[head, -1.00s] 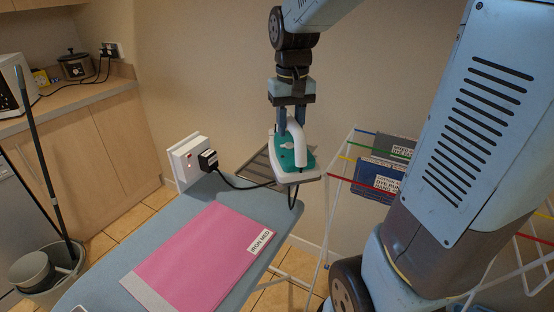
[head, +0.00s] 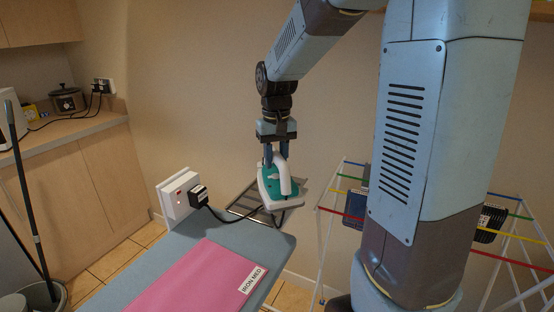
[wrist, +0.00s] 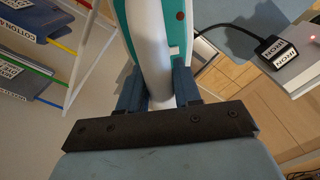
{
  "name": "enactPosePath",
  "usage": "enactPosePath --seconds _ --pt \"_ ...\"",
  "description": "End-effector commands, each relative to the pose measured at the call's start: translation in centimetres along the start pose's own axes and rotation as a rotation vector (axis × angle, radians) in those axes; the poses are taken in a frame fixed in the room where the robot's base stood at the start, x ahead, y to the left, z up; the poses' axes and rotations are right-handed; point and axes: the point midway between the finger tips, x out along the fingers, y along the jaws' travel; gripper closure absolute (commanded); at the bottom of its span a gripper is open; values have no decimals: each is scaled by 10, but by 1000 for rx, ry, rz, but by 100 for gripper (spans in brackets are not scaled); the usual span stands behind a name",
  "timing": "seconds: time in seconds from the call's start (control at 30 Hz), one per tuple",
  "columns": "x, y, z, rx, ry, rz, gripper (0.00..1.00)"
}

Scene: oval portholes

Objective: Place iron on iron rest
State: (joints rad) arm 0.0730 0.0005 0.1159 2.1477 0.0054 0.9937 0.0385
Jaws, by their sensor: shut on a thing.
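The iron (head: 279,188) is white and teal. My gripper (head: 276,163) is shut on its white handle and holds it upright in the head view. In the wrist view the handle (wrist: 152,65) lies between the fingers of my gripper (wrist: 160,98). The iron rest (head: 243,203) is a grey metal rack at the far end of the blue ironing board (head: 190,240). The iron overlaps the rack's right part in the head view. I cannot tell whether its underside touches the rack, as the contact is hidden.
A pink cloth (head: 205,280) labelled IRON MED lies on the board. A black plug (head: 198,196) sits in the white socket box (head: 176,198), its cord running to the iron. A drying rack (head: 330,235) with coloured bars stands at right. A counter (head: 75,130) is at left.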

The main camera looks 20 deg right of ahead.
Motion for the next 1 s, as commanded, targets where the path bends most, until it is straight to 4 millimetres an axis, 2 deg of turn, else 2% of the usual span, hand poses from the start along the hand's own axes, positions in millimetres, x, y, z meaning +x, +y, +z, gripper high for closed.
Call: enactPosePath --seconds 0.1,0.5,0.87,1.0 --pt "6 4 -16 0 1 0 100" --pt "49 14 -51 0 2 -1 100" --pt "61 16 -61 0 3 0 100" --pt "71 17 -64 0 1 0 100"
